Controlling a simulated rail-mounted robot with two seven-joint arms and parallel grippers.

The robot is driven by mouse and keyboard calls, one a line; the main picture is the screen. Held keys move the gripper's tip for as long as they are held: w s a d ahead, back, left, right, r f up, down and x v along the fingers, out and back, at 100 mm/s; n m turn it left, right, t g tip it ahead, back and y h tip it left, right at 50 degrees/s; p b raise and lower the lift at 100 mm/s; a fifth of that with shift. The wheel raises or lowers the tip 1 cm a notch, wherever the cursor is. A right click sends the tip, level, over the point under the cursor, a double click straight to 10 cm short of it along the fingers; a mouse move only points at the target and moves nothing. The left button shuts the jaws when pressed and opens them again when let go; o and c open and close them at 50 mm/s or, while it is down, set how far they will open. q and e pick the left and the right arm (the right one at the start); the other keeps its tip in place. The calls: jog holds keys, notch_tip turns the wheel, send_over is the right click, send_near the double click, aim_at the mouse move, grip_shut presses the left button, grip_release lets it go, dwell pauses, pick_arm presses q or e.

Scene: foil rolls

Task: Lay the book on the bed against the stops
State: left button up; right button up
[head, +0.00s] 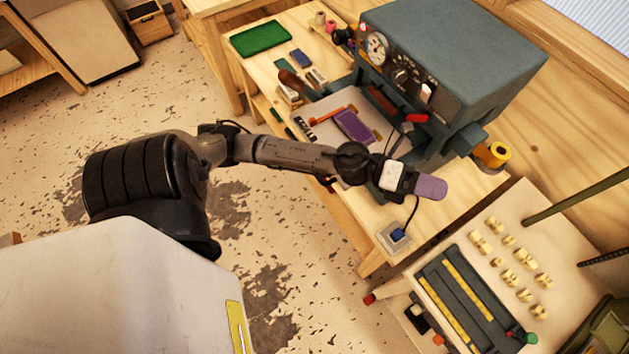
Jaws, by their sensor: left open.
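A purple book (355,126) lies flat on the pale bed (322,103) in front of the grey press. An orange-red bar (326,116) lies along its upper left side, and a small brass-coloured piece (378,134) is close to its right end. I cannot tell whether the book touches either one. My left gripper (431,187) is open, in front of and to the right of the press, apart from the book. Its end looks lilac and its separate fingers are hard to make out. My right gripper is out of view.
The grey press (450,60) with dials and a red-tipped lever stands over the back of the wooden bench. A yellow roll (496,153) sits to its right. A green mat (260,38) lies at the bench's far left. A tray of pale letter blocks (508,262) is at lower right.

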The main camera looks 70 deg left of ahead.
pick_arm(q)
jog(key=s+a+f+n+g+y, duration=0.1)
jog(key=s+a+f+n+y, duration=0.2)
jog(key=f+n+y, duration=0.75)
jog(key=s+a+f+n+y, duration=0.35)
jog(key=n+y, duration=0.25)
jog(key=n, duration=0.9)
jog(key=s+d+f+n+g+h, duration=0.1)
jog(key=s+f+g, duration=0.3)
jog(key=s, duration=0.4)
jog(key=s+d+f+n+g+h, duration=0.1)
jog(key=s+d+f+n+g, duration=0.2)
jog(key=s+g, duration=0.3)
jog(key=shift+s+d+f+n, duration=0.3)
jog(key=shift+s+f+n, duration=0.35)
jog(key=shift+s+n, duration=0.35)
jog(key=shift+s, duration=0.1)
notch_tip(320, 180, up, 18)
jog(key=p, duration=1.7)
jog(key=shift+f, duration=0.25)
jog(key=shift+f, duration=0.1)
